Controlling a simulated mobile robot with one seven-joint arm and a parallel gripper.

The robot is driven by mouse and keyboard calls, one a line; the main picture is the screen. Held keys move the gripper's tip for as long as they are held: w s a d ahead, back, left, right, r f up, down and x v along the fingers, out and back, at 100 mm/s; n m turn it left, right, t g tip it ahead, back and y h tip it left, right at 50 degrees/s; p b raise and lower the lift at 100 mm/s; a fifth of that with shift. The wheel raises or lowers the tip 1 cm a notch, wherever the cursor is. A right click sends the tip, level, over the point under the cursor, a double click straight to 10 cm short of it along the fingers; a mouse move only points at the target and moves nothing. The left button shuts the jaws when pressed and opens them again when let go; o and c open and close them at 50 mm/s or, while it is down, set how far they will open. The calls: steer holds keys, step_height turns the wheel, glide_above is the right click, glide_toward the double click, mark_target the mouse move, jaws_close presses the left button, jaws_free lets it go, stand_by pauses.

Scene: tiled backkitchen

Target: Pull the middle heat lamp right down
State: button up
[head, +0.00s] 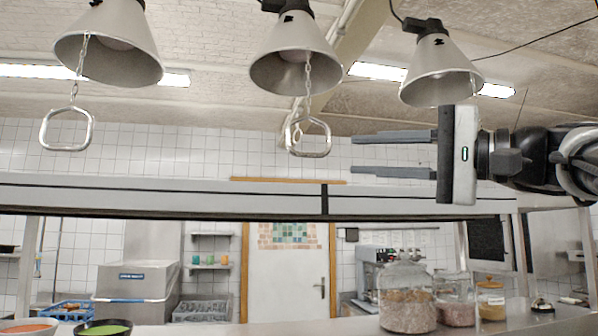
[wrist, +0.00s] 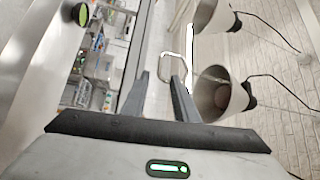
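The middle heat lamp (head: 292,62) is a pale metal cone hanging above the counter. A chain runs down from it to a metal ring handle (head: 308,149), which hangs in the air. My gripper (head: 353,154) is to the right of this handle, its two grey fingers pointing left at about the handle's height. The fingers are apart, with nothing between them, and the tips are short of the handle in the picture. In the wrist view a ring handle (wrist: 163,68) shows just beyond the fingertips, and the nearer lamp (wrist: 218,92) is to the right.
The left lamp (head: 108,45) has its own chain and ring handle (head: 67,142). The right lamp (head: 440,75) hangs just above my gripper; no handle of it shows. A long shelf (head: 130,196) runs below. Glass jars (head: 406,308) and bowls (head: 103,328) stand lower down.

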mark_target(314, 155)
steer(key=p+x, duration=0.2)
steer(key=x, duration=0.9)
steer(key=shift+w+a, duration=0.1)
jaws_close()
stand_by(1.0)
